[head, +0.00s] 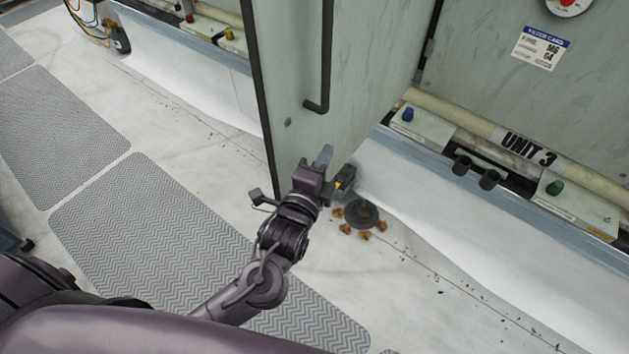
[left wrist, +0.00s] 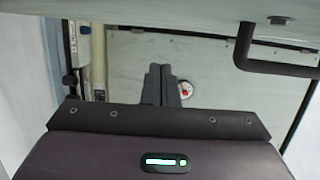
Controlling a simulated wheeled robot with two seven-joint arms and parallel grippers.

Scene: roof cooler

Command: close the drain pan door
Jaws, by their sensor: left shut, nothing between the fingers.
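The drain pan door (head: 290,95) is a pale grey-green panel with a dark edge seal, standing open and swung out from the unit. Its dark bar handle (head: 326,60) is on the face toward me. My left gripper (head: 325,157) is shut and empty, below the handle near the door's lower edge. I cannot tell whether it touches the door. In the left wrist view the closed fingers (left wrist: 160,84) point toward the unit, and the door (left wrist: 150,14) with its handle (left wrist: 275,52) spans the top. My right gripper is not in view.
A round drain (head: 362,214) with brown leaves lies on the roof just right of the gripper. The unit's base carries a pipe, dark stubs (head: 476,170) and a label reading UNIT 3.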

